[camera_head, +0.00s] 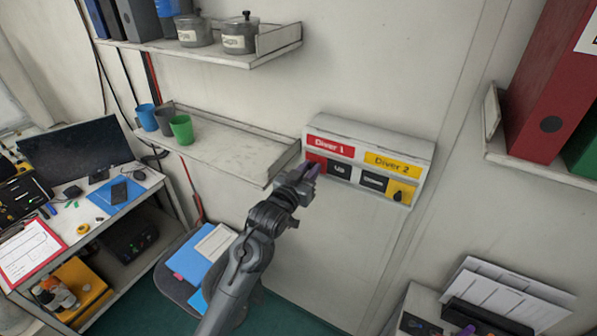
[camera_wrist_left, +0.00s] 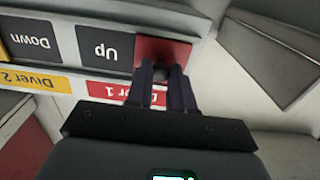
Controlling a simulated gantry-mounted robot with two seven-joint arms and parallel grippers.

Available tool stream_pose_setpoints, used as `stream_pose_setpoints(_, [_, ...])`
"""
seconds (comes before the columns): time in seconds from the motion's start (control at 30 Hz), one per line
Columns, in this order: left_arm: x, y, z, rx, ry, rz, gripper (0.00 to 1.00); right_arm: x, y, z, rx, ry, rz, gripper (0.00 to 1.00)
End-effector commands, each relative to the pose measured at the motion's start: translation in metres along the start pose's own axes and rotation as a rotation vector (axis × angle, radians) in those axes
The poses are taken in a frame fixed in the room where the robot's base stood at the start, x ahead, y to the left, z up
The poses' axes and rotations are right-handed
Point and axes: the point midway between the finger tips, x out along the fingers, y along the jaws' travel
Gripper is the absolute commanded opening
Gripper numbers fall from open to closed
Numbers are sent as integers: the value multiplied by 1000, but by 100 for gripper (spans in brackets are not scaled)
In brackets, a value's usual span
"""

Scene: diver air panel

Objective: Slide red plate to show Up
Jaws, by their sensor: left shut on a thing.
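The white panel box (camera_head: 375,137) on the wall carries a red "Diver 1" label (camera_head: 331,148) and a yellow "Diver 2" label (camera_head: 392,165). Below them, the red plate (camera_head: 318,158) is at the left end, beside the uncovered "Up" sign (camera_head: 340,172). The "Down" sign (camera_head: 373,182) also shows, with the yellow plate (camera_head: 400,191) and its dark knob at the right end. My left gripper (camera_head: 311,171) is at the red plate. In the left wrist view, upside down, its fingers (camera_wrist_left: 162,72) are shut on the dark knob of the red plate (camera_wrist_left: 163,49). My right gripper is not in view.
A wall shelf (camera_head: 222,150) with several cups is left of the panel. A higher shelf (camera_head: 270,46) holds pots. A right shelf (camera_head: 545,172) holds binders. A desk with a monitor (camera_head: 75,148) is at the left. The wall below the panel is clear.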

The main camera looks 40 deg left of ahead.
Motion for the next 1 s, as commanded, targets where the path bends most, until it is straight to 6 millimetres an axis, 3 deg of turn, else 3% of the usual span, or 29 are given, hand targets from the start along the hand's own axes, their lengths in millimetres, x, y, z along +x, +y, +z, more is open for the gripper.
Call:
stream_pose_setpoints(0.37, [4,1,-1,-3,1,11,0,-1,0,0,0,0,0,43])
stream_pose_setpoints(0.4, [4,1,-1,-3,1,10,27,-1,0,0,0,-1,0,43])
stream_pose_setpoints(0.53, [4,2,-1,-2,1,12,46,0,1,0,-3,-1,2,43])
stream_pose_setpoints(0.87, [2,3,0,-1,0,15,48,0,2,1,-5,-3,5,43])
stream_pose_setpoints(1.0, [-7,3,2,-1,-1,15,48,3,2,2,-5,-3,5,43])
